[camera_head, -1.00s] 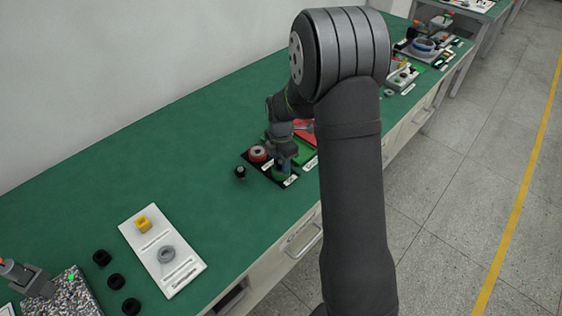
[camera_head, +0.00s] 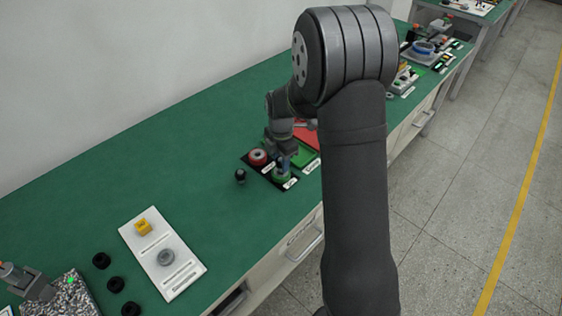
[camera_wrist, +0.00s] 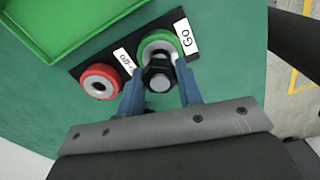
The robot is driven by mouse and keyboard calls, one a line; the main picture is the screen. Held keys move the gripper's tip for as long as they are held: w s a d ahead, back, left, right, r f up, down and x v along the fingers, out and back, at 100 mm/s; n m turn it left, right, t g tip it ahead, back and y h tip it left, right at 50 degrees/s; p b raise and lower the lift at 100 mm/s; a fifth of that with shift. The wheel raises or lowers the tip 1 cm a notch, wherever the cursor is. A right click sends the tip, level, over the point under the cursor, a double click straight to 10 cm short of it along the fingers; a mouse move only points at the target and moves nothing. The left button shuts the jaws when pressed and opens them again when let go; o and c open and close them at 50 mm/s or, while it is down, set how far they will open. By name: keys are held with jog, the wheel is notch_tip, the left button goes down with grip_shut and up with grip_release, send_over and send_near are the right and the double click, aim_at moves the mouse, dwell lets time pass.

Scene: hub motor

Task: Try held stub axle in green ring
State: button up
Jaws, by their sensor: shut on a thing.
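My gripper (camera_wrist: 160,88) is shut on the stub axle (camera_wrist: 158,77), a dark piece with a grey round end, held between two blue fingers. In the head view my gripper (camera_head: 285,165) is right over the green ring (camera_head: 284,178), and the axle is mostly hidden there. A red ring (camera_wrist: 101,81) with a pale inner face lies beside the green one; it also shows in the head view (camera_head: 257,157).
The rings sit on a black plate (camera_head: 264,171) with white labels. A green tray (camera_wrist: 45,45) adjoins it. A small dark part (camera_head: 240,176) stands left of the plate. A white board (camera_head: 147,230) with yellow and grey parts lies nearer.

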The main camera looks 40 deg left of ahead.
jog(key=shift+r, duration=0.45)
jog(key=shift+r, duration=1.8)
